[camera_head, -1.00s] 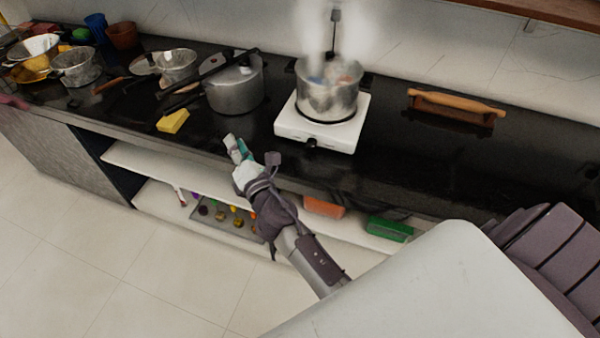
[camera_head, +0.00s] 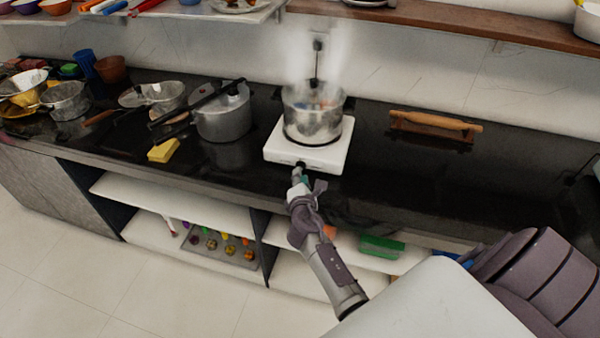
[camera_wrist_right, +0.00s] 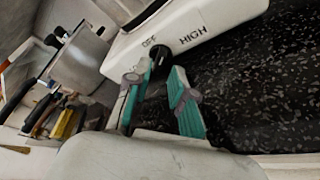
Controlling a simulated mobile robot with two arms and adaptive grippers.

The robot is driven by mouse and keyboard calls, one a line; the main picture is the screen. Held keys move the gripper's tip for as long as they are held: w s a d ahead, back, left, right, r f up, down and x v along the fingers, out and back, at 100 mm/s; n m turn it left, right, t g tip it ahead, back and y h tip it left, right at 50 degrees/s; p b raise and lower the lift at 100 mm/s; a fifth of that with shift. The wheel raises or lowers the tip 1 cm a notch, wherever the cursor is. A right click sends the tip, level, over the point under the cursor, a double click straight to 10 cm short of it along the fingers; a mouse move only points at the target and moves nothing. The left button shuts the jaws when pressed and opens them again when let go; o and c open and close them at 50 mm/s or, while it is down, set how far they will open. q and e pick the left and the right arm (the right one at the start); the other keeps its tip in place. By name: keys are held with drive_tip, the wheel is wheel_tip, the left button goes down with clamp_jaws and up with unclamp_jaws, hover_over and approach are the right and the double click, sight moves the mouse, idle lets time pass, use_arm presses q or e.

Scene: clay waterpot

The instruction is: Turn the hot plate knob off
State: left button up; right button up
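The white hot plate (camera_head: 330,160) stands on the black counter with a steaming metal pot (camera_head: 312,122) on it. Its small black knob (camera_head: 300,164) is on the front face, near my right gripper (camera_head: 298,176). In the right wrist view, the hot plate (camera_wrist_right: 222,14) shows OFF and HIGH labels, with the dark knob (camera_wrist_right: 160,56) between them. My right gripper (camera_wrist_right: 160,88) has its teal fingers apart, with the knob just beyond and between their tips. Contact with the knob cannot be told. My left gripper is out of view.
A lidded pot (camera_head: 222,118) and a yellow sponge (camera_head: 163,151) are left of the hot plate. A rolling pin (camera_head: 436,121) lies to its right. Shelves below hold a tray (camera_head: 222,247) and a green box (camera_head: 381,247). The counter right of the hot plate is mostly clear.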

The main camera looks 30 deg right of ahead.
drive_tip(key=shift+x, duration=1.45)
drive_tip(key=shift+c, duration=0.3)
clamp_jaws()
